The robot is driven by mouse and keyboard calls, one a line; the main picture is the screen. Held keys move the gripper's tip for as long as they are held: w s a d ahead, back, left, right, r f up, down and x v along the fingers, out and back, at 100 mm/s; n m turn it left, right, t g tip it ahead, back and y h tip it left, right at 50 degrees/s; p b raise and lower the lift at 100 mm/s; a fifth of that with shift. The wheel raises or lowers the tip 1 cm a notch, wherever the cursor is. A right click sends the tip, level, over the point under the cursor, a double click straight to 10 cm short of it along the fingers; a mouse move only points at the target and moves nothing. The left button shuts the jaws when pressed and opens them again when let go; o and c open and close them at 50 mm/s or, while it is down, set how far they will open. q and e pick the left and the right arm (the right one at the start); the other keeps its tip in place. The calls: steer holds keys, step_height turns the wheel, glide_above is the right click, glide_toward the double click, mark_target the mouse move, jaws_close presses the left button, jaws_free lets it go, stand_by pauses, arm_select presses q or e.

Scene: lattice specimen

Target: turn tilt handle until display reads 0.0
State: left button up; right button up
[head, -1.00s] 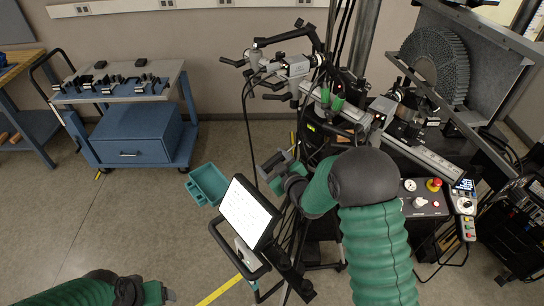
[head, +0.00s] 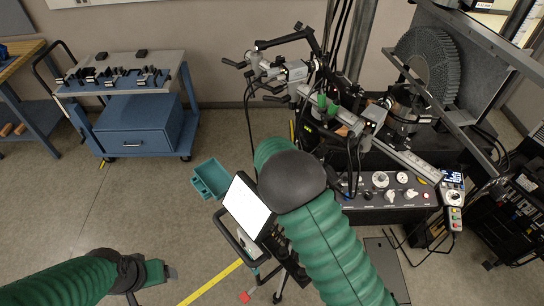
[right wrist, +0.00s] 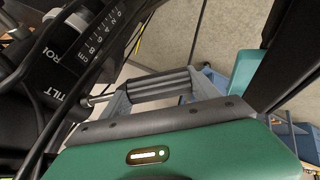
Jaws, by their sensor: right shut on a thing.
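In the right wrist view, my right gripper (right wrist: 160,88) is shut on a dark ribbed handle (right wrist: 162,82). A thin metal rod (right wrist: 101,97) runs from the handle's left end toward a black housing marked TILT (right wrist: 72,88) with a white numbered scale (right wrist: 100,35). In the head view my right forearm hides this gripper and handle. My left gripper (head: 168,272) is empty, low at the left over the floor; its jaw gap cannot be made out. A small blue-lit display (head: 453,178) is on the control pendant at right; its reading is too small to tell.
A tilted white screen (head: 246,207) stands beside my right arm, with a teal bin (head: 210,179) behind it. The machine (head: 400,140) with a control panel (head: 385,190) fills the right. A blue cart (head: 135,130) stands at back left. Floor is clear at centre left.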

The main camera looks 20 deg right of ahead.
steer(key=shift+w+a+r, duration=0.1)
steer(key=shift+w+r, duration=0.05)
stand_by(0.3)
steer(key=o, duration=1.1)
steer(key=shift+c, duration=0.2)
steer(key=o, duration=0.3)
steer(key=shift+w, duration=0.1)
steer(key=p+v, duration=1.2)
steer(key=v, duration=0.4)
steer(key=shift+a+r+p, duration=0.25)
steer(key=shift+a+p, duration=0.1)
steer(key=shift+p, duration=0.05)
steer(key=shift+f, duration=0.1)
